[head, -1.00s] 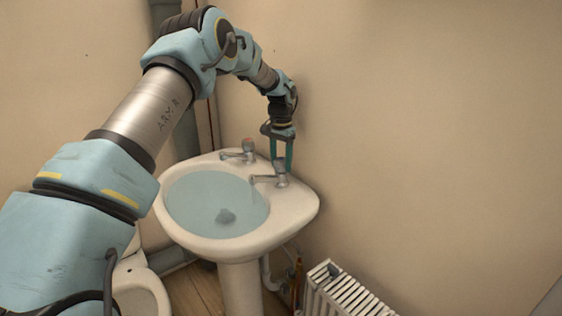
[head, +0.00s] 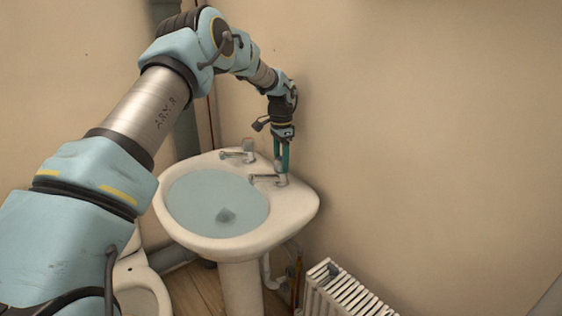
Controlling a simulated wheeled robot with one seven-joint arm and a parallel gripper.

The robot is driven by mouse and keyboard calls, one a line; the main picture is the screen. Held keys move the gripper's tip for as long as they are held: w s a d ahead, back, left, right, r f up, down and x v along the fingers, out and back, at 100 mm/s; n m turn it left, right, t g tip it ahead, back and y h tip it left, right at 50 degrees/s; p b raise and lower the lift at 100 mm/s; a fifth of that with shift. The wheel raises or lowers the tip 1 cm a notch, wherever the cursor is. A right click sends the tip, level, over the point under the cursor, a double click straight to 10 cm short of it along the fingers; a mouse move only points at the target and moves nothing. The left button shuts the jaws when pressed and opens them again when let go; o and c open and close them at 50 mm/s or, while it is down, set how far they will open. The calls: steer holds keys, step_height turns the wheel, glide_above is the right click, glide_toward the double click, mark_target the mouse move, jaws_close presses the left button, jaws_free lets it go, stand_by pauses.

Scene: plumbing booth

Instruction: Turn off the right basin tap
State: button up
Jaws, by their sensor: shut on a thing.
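The right basin tap (head: 270,179) stands on the right rear of the white basin (head: 296,212), its spout pointing left over the bowl. My gripper (head: 282,169) reaches down from above with its green fingers shut on the top of this tap. The fingers hide most of the tap's handle. The left basin tap (head: 240,155) stands at the back of the basin, apart from my gripper. Water (head: 200,205) fills the bowl, with a dark patch near its middle. I cannot tell whether water runs from the right tap.
A white radiator (head: 345,290) stands low at the right of the basin. A toilet (head: 140,290) is at the lower left. Walls close in behind the basin, and a grey pipe (head: 187,135) runs up the corner.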

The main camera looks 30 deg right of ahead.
steer(key=o, duration=1.4)
step_height(320, 180, up, 11)
steer(key=shift+f+b, duration=0.1)
steer(key=shift+b, duration=1.15)
steer(key=s+a+n, duration=0.2)
steer(key=a+n, duration=0.6)
steer(key=a, duration=1.6)
steer(key=s+a+f+n, duration=0.1)
steer(key=s+a+n, duration=0.2)
steer(key=s+a, duration=0.2)
steer(key=s+a+f+n+t, duration=0.1)
steer(key=s+a+f+n, duration=0.1)
steer(key=s+a, duration=0.4)
steer(key=s+a+f+n, duration=0.1)
steer(key=s+a+n, duration=0.3)
steer(key=a, duration=0.5)
steer(key=shift+s+a+f+t, duration=0.1)
steer(key=shift+s+f+t, duration=0.1)
steer(key=shift+s, duration=0.4)
steer(key=shift+s+a+f+t, duration=0.1)
steer(key=shift+s+f, duration=0.1)
steer(key=shift+s, duration=0.4)
